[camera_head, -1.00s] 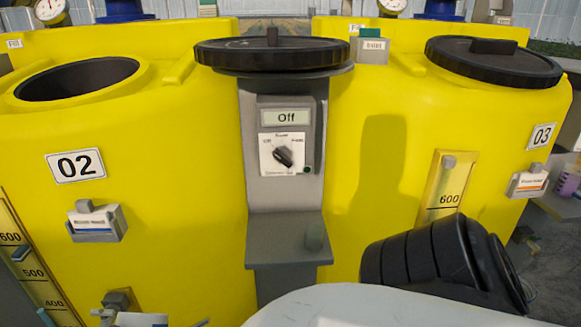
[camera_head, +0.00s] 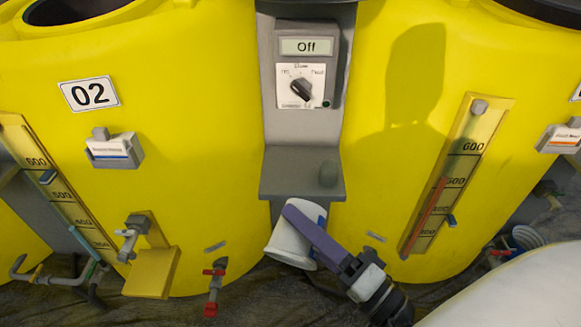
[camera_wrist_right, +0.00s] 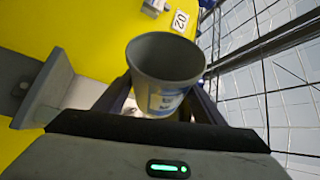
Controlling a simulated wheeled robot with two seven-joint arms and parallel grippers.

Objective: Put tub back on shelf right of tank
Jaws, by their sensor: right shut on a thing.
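The tub (camera_head: 290,242) is white outside, with a blue label. It is tilted in the head view. The right wrist view shows its grey open mouth and label (camera_wrist_right: 165,100). My right gripper (camera_head: 306,230) is shut on it, with one purple finger across its side; the far finger is largely hidden. The tub is in front of and below a grey shelf (camera_head: 290,185) on the panel right of the yellow tank 02 (camera_head: 200,180). Whether it touches the shelf front is unclear. My left gripper is not in view.
A second yellow tank (camera_head: 365,190) with a level gauge (camera_head: 445,175) is on the right. The control panel (camera_head: 300,85) reads Off above the shelf. A tap (camera_head: 130,235) and a red-handled valve (camera_head: 213,290) stick out at lower left.

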